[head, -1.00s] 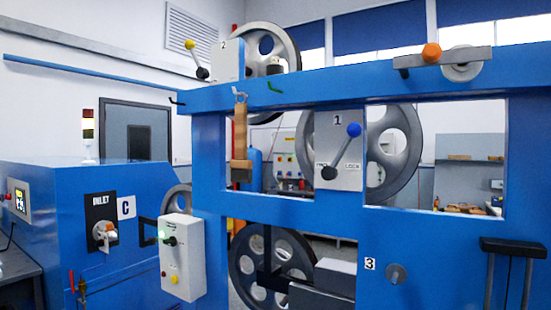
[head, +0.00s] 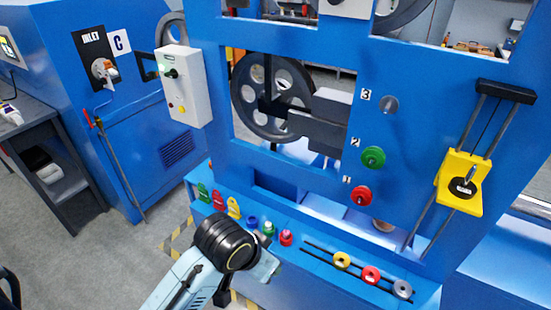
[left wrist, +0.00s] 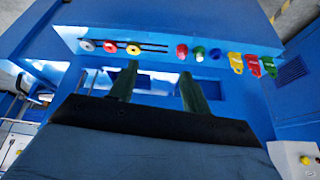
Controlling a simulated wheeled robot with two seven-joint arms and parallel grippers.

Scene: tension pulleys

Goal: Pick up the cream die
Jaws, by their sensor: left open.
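No die that is clearly cream shows. The palest candidate is a grey-white ring (head: 402,289) at the right end of a slotted ledge, beside a red ring (head: 371,274) and a yellow ring (head: 342,260). In the left wrist view the same pale ring (left wrist: 87,45) is at upper left. My left gripper (left wrist: 158,82) is open and empty, its two dark fingers apart below the row of parts in that view. In the head view my left arm reaches in from the bottom; its fingers are mostly hidden. My right gripper is not in view.
Blue, green and red knobs (head: 268,228) and several coloured tags (head: 218,200) line the ledge (head: 320,245). Red (head: 361,195) and green (head: 373,157) knobs sit on the blue panel. A yellow block (head: 459,183) rides slanted rods at right. Floor is clear at left.

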